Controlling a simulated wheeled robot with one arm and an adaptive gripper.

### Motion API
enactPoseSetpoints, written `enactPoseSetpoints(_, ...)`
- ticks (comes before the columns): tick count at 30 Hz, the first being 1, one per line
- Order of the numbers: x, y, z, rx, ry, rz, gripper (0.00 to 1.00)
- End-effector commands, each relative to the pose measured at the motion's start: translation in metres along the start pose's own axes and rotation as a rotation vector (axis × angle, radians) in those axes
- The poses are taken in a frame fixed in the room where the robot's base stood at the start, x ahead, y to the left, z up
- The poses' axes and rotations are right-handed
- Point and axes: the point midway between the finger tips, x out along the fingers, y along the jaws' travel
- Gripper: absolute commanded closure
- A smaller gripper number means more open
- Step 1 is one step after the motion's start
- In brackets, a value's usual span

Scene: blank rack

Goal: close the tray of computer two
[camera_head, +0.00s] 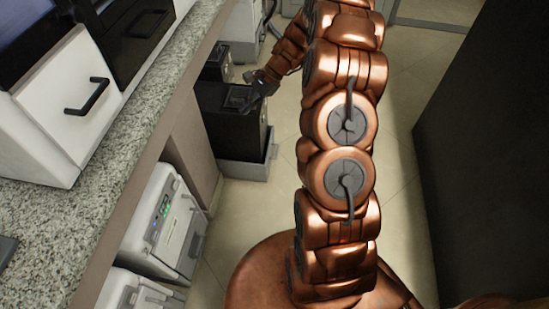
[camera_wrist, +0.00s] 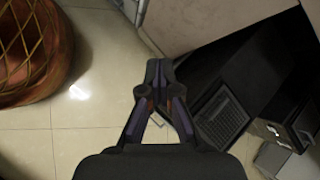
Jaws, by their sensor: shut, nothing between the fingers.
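A black computer tower (camera_head: 225,135) stands upright in a grey floor holder beside the counter. In the wrist view the black tower (camera_wrist: 278,60) fills the right side, with a grey slotted panel (camera_wrist: 222,117) on it. I cannot tell whether this panel is the tray, or which tower is computer two. My gripper (camera_wrist: 157,68) is shut and empty, with pale floor behind its tips, left of the panel. In the head view my gripper (camera_head: 252,98) is small and dark, over or beside the tower's top; contact is unclear.
Another black tower (camera_head: 214,65) stands farther back along the counter. The granite counter (camera_head: 120,165) holds white drawer units (camera_head: 60,105). White machines (camera_head: 165,222) sit below it. A large dark block (camera_head: 480,150) stands at the right.

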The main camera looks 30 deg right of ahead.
Motion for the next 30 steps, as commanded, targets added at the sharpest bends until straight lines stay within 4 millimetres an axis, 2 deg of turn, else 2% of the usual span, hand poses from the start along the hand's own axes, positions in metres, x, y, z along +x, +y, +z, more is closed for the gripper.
enactPoseSetpoints(1, 0.014, 0.003, -0.030, 0.048, -0.003, -0.024, 1.00)
enactPoseSetpoints(7, 0.042, 0.010, -0.120, 0.227, -0.011, -0.113, 1.00)
enactPoseSetpoints(11, 0.062, 0.024, -0.179, 0.346, -0.016, -0.170, 1.00)
enactPoseSetpoints(15, 0.083, 0.044, -0.245, 0.473, -0.016, -0.229, 1.00)
enactPoseSetpoints(21, 0.110, 0.081, -0.328, 0.640, -0.012, -0.306, 1.00)
enactPoseSetpoints(25, 0.123, 0.103, -0.367, 0.720, -0.010, -0.342, 1.00)
enactPoseSetpoints(30, 0.131, 0.119, -0.392, 0.775, -0.007, -0.369, 1.00)
